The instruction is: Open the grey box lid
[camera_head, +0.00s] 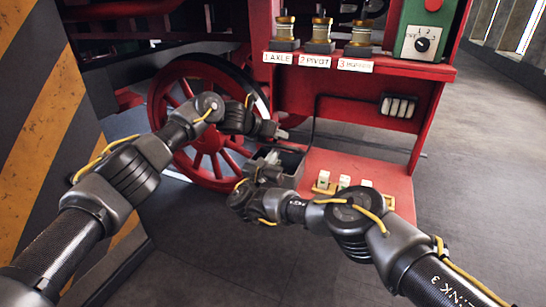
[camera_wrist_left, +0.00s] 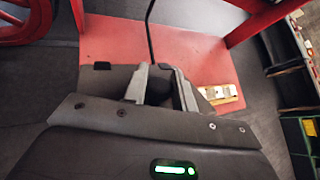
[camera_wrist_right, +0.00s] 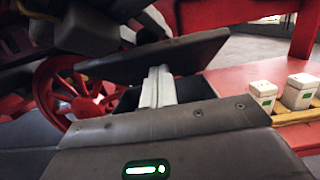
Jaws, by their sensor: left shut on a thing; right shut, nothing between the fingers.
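The grey box (camera_head: 290,157) stands on the red platform, partly hidden by my right gripper in the head view. Its flat dark grey lid (camera_wrist_right: 185,57) is raised and tilted in the right wrist view, with a dark gap below it. My left gripper (camera_head: 282,134) is over the box; in the left wrist view its fingers (camera_wrist_left: 160,88) are on a dark grey part, apparently of the lid. My right gripper (camera_head: 262,165) is at the box's near left side. Its fingers (camera_wrist_right: 158,88) are shut and empty, just below the raised lid; contact is unclear.
White blocks (camera_head: 344,181) stand in a yellowish holder on the red platform (camera_head: 385,167), right of the box. A red spoked wheel (camera_head: 185,95) is behind the arms. A red shelf (camera_head: 400,67) with brass-topped parts and a green switch box (camera_head: 425,30) is above.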

